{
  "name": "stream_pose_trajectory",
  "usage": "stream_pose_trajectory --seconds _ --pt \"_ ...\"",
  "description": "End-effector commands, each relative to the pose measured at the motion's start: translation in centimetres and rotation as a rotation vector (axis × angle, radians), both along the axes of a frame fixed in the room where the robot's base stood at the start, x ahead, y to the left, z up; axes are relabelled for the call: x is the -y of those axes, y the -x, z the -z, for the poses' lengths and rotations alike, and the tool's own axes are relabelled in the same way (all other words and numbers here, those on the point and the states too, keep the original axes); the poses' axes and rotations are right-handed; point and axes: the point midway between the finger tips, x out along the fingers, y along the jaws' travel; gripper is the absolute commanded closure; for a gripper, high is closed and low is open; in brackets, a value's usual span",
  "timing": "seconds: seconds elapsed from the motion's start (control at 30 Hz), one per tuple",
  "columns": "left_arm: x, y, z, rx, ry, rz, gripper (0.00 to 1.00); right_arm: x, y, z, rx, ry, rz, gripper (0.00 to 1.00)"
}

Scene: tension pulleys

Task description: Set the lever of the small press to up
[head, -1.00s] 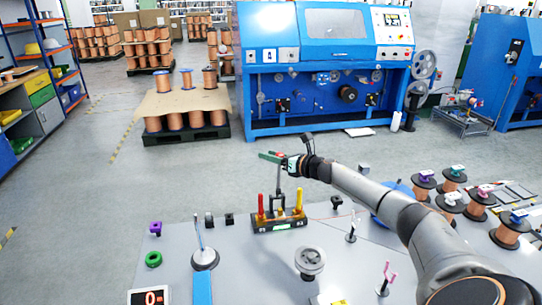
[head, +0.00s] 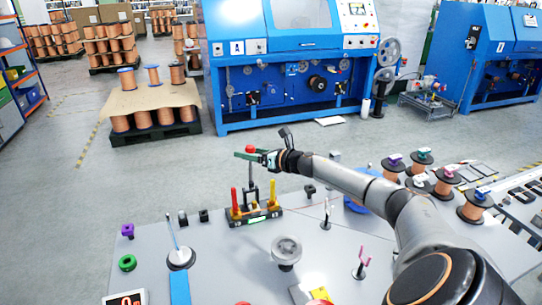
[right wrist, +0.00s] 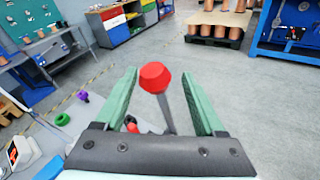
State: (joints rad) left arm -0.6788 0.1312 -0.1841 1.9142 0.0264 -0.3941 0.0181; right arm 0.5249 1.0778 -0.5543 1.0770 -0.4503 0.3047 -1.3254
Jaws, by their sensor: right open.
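A lever with a red knob (head: 250,149) on a grey rod stands nearly upright. The rod runs down to a black base (head: 262,218) with red and yellow handles on the table; whether it is fixed to that base I cannot tell. My right gripper (head: 250,155) is open at the knob, with its green fingers on either side. In the right wrist view the red knob (right wrist: 154,77) is between the open green fingers, with gaps at both sides and its grey rod below. My left gripper is not in view.
A grey round part (head: 286,250) and a blue-handled tool (head: 179,258) are on the near table. A green ring (head: 127,263) and a purple part (head: 127,230) lie at its left. Spools (head: 476,206) stand at the right. Open floor lies beyond the table.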

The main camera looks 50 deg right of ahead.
Motion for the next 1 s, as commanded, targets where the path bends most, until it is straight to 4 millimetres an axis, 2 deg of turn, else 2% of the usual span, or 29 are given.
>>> stream_pose_trajectory --seconds 0.1,0.4,0.9,1.0 --pt "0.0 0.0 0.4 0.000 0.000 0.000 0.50 0.3 1.5 0.1 -0.003 0.001 0.001 0.29" --pt "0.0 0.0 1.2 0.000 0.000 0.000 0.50 0.5 4.2 -0.4 -0.004 0.001 0.002 0.29" --pt "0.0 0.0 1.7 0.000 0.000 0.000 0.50 0.8 7.4 -1.1 -0.005 0.002 0.001 0.29" --pt "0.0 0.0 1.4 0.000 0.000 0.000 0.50 0.8 8.0 -1.3 -0.005 -0.001 0.000 0.29"
